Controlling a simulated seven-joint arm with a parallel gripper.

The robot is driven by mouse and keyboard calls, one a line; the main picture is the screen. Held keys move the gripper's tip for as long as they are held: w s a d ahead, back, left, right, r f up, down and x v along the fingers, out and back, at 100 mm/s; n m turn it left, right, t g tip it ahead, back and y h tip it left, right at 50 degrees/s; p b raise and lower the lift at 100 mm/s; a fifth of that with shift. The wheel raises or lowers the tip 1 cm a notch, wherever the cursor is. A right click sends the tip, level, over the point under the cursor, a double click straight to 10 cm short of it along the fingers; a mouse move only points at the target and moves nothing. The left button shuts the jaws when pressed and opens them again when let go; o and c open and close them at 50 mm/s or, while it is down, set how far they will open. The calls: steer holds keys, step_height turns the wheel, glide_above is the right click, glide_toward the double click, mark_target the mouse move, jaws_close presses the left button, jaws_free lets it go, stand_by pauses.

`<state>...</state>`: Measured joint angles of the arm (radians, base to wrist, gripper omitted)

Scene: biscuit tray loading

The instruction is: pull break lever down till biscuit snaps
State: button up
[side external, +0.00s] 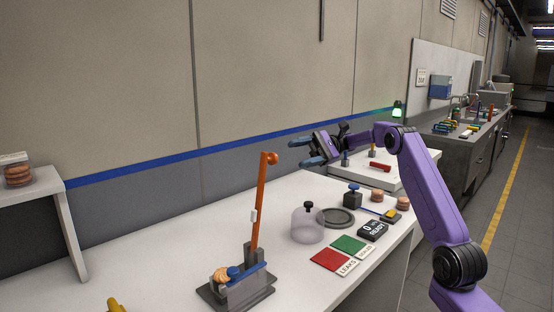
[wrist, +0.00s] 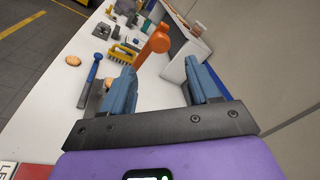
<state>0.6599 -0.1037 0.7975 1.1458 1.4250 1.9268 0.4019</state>
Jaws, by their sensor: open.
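The orange break lever (side external: 259,205) stands nearly upright, leaning slightly, with a round orange knob (side external: 268,158) on top. It rises from a dark grey fixture (side external: 245,290) on the white bench. A biscuit (side external: 221,275) sits at the left of the fixture beside a blue part. It looks whole, but its far side is hidden. My gripper (side external: 306,151) is open and empty, to the right of the knob and about level with it.
A clear dome (side external: 307,226), red card (side external: 330,260), green card (side external: 348,244) and display box (side external: 373,230) lie right of the fixture. A small shelf (side external: 40,188) with stacked biscuits stands far left. The bench front is mostly clear.

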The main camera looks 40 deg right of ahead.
steer(key=w+a, duration=0.1)
steer(key=a, duration=0.7)
steer(key=shift+w+a, duration=0.3)
steer(key=shift+a, duration=0.05)
steer(key=shift+a, duration=0.1)
jaws_close()
